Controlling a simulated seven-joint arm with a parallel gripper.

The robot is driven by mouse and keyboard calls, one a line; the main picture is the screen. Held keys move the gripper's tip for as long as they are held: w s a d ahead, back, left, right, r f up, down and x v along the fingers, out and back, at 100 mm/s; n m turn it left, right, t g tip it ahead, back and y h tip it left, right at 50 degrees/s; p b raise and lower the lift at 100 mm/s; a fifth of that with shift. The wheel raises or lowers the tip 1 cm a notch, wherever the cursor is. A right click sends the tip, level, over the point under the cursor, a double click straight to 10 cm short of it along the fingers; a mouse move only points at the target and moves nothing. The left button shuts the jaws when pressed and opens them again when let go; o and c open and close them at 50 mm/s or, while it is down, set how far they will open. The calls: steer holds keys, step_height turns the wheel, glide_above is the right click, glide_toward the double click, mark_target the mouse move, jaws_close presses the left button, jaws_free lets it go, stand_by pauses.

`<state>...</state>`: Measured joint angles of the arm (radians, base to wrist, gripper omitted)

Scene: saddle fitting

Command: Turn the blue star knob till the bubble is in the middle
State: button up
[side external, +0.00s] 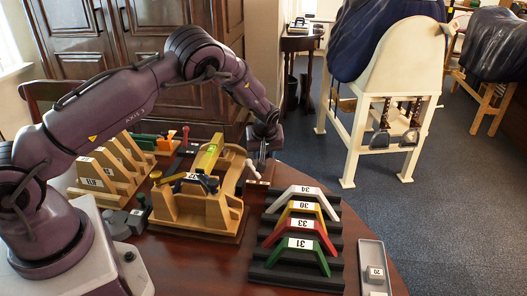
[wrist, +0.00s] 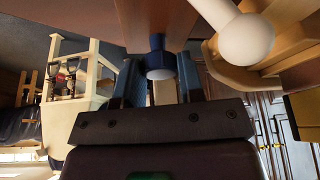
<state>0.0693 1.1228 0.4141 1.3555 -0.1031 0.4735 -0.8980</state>
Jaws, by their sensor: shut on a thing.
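My gripper (side external: 262,157) is at the right side of the wooden fitting jig (side external: 195,212), fingers pointing down in the side view. In the wrist view my gripper (wrist: 157,78) has its two fingers on either side of a blue knob (wrist: 158,62) with a pale end face, and is shut on it. The knob's star outline is not clear, and I cannot pick it out in the side view. A yellow-green level bar (side external: 208,155) lies across the top of the jig. Its bubble is too small to read.
A white ball-ended handle (wrist: 246,40) is close to the knob. A black rack (side external: 300,272) of coloured, numbered arches stands at right front, with a grey tray (side external: 373,268) beside it. Wooden numbered stands (side external: 112,165) are left of the jig. Table edge curves near my gripper.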

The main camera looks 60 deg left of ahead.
steer(key=o, duration=0.9)
steer(key=v, duration=1.3)
